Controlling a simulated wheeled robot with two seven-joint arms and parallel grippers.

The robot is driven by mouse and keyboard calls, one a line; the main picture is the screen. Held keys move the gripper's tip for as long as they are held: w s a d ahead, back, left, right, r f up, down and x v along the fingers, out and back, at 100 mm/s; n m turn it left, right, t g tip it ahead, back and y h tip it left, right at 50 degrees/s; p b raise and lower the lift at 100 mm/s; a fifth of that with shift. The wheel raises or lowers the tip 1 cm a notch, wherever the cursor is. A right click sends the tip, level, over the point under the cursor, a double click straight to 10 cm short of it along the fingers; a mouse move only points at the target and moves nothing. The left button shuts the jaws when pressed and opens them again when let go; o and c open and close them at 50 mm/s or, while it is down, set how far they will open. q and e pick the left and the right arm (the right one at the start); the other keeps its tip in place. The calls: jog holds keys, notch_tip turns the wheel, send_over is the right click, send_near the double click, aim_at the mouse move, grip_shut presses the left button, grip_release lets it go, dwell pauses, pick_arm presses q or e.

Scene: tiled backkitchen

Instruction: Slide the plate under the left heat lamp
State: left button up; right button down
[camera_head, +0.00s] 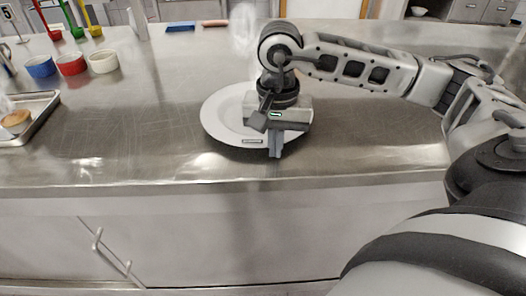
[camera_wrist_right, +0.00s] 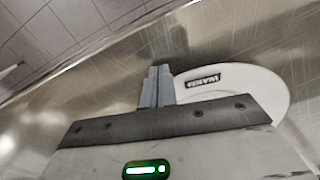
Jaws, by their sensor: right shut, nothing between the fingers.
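A round white plate (camera_head: 220,118) lies flat on the steel counter, partly hidden by my right arm. A small dark-lettered label sits on its near rim. It also shows in the right wrist view (camera_wrist_right: 265,88), where the label reads upside down. My right gripper (camera_head: 275,152) is shut and empty, pointing down at the plate's near right rim. In the right wrist view the closed fingers (camera_wrist_right: 157,86) are beside the plate's edge; I cannot tell if they touch it. I see no heat lamp clearly. My left gripper is out of view.
The steel counter (camera_head: 130,130) has free room left of the plate. At the left stand blue (camera_head: 40,67), red (camera_head: 71,64) and white (camera_head: 103,61) bowls and a metal tray (camera_head: 38,112) with a round brown item. The counter's front edge is close.

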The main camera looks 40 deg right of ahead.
aim_at(273, 172)
jog(key=shift+d, duration=0.1)
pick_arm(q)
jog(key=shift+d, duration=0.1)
pick_arm(e)
jog(key=shift+s, duration=0.1)
jog(key=shift+s+a, duration=0.15)
jog(key=shift+a, duration=0.2)
jog(key=shift+s+a+b, duration=0.3)
jog(key=shift+s+a, duration=0.75)
jog(key=shift+a, duration=0.05)
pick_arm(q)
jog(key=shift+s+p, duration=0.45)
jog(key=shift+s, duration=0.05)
pick_arm(e)
notch_tip(273, 172, up, 10)
